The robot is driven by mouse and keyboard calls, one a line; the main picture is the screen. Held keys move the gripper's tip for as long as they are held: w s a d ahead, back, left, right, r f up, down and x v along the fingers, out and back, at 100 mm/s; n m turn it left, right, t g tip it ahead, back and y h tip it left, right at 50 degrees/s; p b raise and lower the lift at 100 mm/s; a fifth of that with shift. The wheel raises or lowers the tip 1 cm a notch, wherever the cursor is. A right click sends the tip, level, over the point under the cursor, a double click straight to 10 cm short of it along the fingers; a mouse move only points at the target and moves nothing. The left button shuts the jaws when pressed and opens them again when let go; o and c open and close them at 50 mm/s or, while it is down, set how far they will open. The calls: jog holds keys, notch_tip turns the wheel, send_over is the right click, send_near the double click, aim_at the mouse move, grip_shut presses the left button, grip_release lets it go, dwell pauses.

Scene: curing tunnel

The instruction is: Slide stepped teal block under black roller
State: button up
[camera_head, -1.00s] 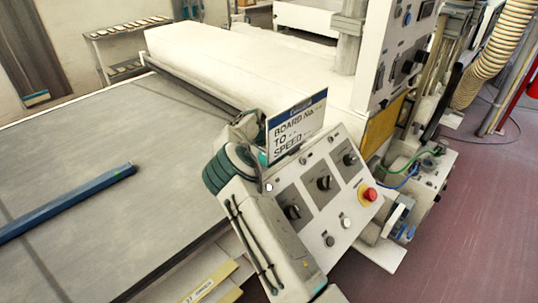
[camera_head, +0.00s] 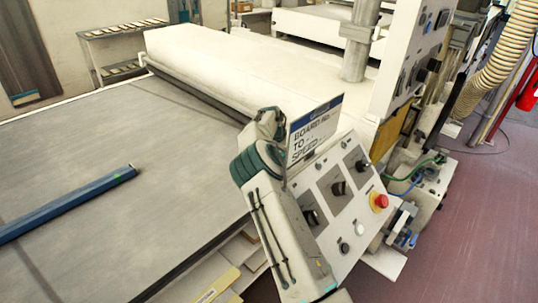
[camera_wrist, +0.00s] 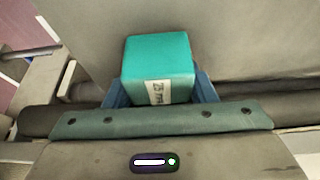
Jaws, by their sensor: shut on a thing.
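The teal block (camera_wrist: 157,62) is in the wrist view with a white label on its side. My gripper (camera_wrist: 160,88) is shut on it, with a blue finger at each side. The step in the block cannot be made out. The black roller (camera_wrist: 50,119) runs across the wrist view, partly hidden behind my gripper. It also shows in the head view (camera_head: 192,92), along the lower edge of the long cream housing. The height of the block relative to the roller cannot be told. In the head view my arm hides the gripper and block.
The grey belt (camera_head: 95,135) is wide and mostly bare. A blue bar (camera_head: 70,205) lies across its left part. A control panel (camera_head: 342,200) with knobs and a red button stands at the right, with a sign (camera_head: 315,128) behind my arm.

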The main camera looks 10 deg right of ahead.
jog(key=shift+d+f, duration=0.1)
jog(key=shift+d, duration=0.55)
jog(key=o, duration=1.1)
jog(key=shift+d, duration=0.1)
jog(key=p+v, duration=0.1)
jog(key=v, duration=0.1)
jog(key=p+v, duration=0.1)
jog(key=v, duration=0.2)
jog(key=p+v, duration=0.1)
jog(key=v, duration=0.1)
jog(key=shift+d+r, duration=0.15)
jog(key=shift+r, duration=0.5)
jog(key=shift+a, duration=0.3)
jog(key=shift+a, duration=0.1)
